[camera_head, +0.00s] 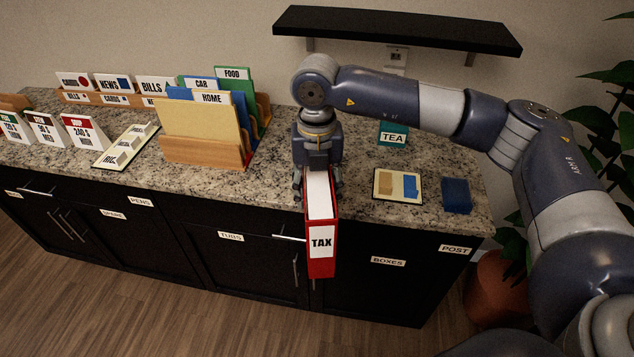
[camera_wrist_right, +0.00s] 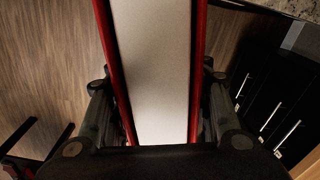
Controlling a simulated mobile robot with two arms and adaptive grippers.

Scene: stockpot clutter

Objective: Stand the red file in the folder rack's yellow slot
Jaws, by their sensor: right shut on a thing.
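The red file (camera_head: 322,262), labelled TAX, is held upright by my right gripper (camera_head: 317,187) at the counter's front edge, its lower part hanging in front of the cabinets. In the right wrist view the file (camera_wrist_right: 152,70) shows its pale face and red sides between the fingers. The wooden folder rack (camera_head: 203,151) stands to the left on the counter, apart from the file. I cannot tell which gap is the yellow slot. My left gripper is not in view.
A TEA sign (camera_head: 393,137), a small tray (camera_head: 397,184) and a blue block (camera_head: 456,196) stand right of the gripper. A card rack (camera_head: 108,99), small labelled stands and a cream strip (camera_head: 124,146) are at left. A black shelf (camera_head: 400,29) hangs above.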

